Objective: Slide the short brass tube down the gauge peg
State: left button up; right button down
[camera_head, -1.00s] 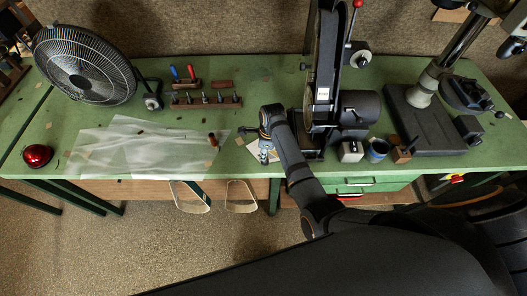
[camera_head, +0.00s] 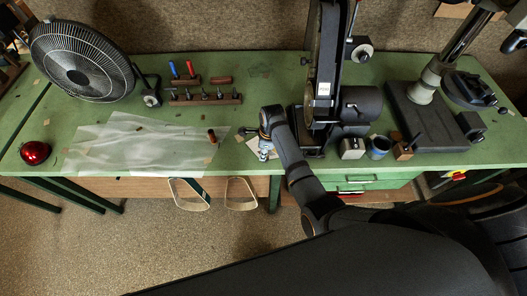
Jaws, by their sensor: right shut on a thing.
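My right gripper (camera_head: 264,154) points down near the front edge of the green bench, left of the tall belt machine. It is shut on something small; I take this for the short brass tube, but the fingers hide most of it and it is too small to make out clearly. A pale card or paper lies beneath the gripper. I cannot tell for sure which upright is the gauge peg: a long wooden rack (camera_head: 181,102) holds several short dark pegs, and the tips below my right gripper hide what stands there. My left gripper is not in view.
A brown cylinder (camera_head: 211,136) stands by the translucent sheet (camera_head: 105,146). A black fan (camera_head: 78,62), a red dome (camera_head: 35,152), the belt machine (camera_head: 325,75), a blue cup (camera_head: 378,147) and a drill press base (camera_head: 425,120) stand around. Bare bench lies behind the gripper.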

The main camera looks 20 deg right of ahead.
jog(key=shift+f, duration=0.55)
jog(key=c, duration=1.1)
grip_release()
jog(key=r, duration=0.4)
jog(key=d+r, duration=0.1)
jog(key=r, duration=0.7)
jog(key=shift+s+d, duration=0.2)
jog(key=shift+s, duration=0.1)
